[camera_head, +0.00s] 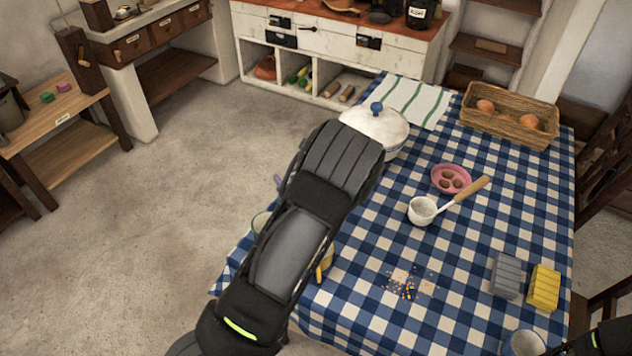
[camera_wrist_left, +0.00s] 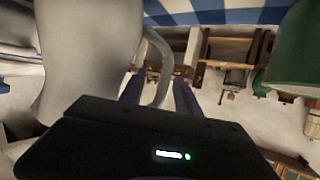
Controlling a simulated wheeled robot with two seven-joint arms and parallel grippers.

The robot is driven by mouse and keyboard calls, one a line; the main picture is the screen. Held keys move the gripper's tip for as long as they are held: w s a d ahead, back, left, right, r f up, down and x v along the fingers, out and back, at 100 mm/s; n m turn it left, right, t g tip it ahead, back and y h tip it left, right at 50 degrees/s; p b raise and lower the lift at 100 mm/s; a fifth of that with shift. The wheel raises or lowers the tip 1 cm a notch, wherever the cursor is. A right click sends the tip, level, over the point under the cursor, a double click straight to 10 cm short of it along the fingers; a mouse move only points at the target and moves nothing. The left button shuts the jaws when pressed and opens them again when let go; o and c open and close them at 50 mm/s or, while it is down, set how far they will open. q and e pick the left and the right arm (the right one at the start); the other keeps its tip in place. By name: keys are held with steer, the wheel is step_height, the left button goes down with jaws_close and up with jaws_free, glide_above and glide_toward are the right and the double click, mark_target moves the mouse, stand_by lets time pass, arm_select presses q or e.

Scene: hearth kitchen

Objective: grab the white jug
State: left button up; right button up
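The white jug (camera_wrist_left: 85,55) fills the left part of the left wrist view, seen very close and upside down. Its curved handle (camera_wrist_left: 158,62) comes down between the two dark fingers of my left gripper (camera_wrist_left: 160,94). The fingers stand apart with the handle in the gap, and I see no clear sign that they press on it. In the head view my left arm reaches over the table and hides the jug and the left gripper. Only a dark part of my right arm shows at the lower right corner; its gripper is not visible.
A green vessel (camera_wrist_left: 295,55) is close on the right in the wrist view. On the checked table (camera_head: 440,320) are a lidded white pot (camera_head: 378,128), egg basket (camera_head: 510,112), pink dish (camera_head: 451,180), ladle (camera_head: 422,210), and grey (camera_head: 507,276) and yellow (camera_head: 544,288) blocks.

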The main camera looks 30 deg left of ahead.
arm_select(q)
steer(key=shift+w+a+f, duration=0.15)
steer(key=shift+w+a, duration=0.05)
steer(key=shift+a, duration=0.05)
stand_by(0.4)
jaws_close()
steer(key=shift+w, duration=0.1)
stand_by(1.2)
